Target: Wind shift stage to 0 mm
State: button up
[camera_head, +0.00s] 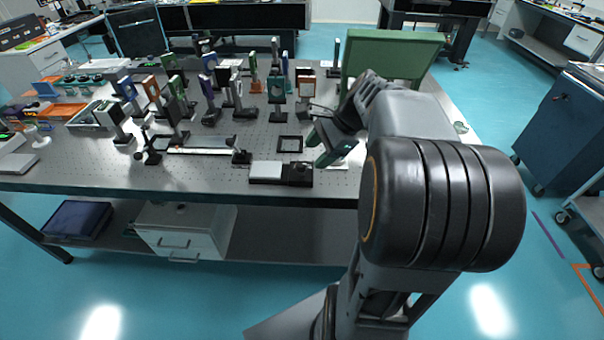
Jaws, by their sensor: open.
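A low stage-like unit (267,171) lies at the front edge of the optical table (215,179). It has a white plate on the left and a black block with a small round knob on the right. I cannot read any scale on it, and no label shows whether it is the shift stage. My gripper (322,148) hangs over the table to the right of and behind this unit, apart from it. Its jaws are open, and I see nothing between them. My arm hides the table's right front part.
A long rail (200,151) lies left of the unit. A black square frame (289,144) lies behind it. Several post-mounted optics crowd the table's back and left. A green panel (392,55) stands behind my arm. Blue cabinets (566,125) stand at right, with clear floor between.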

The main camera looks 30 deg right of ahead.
aim_at(302, 164)
jog(key=w+d+f+m+t+y+b, duration=0.2)
jog(key=d+m, duration=0.4)
jog(key=d, duration=0.1)
jog(key=b+x, duration=0.1)
jog(key=x, duration=1.1)
jog(key=shift+w+a+f, duration=0.1)
jog(key=shift+w+a, duration=0.1)
jog(key=shift+a, duration=0.2)
jog(key=shift+c, duration=0.2)
jog(key=c, duration=0.9)
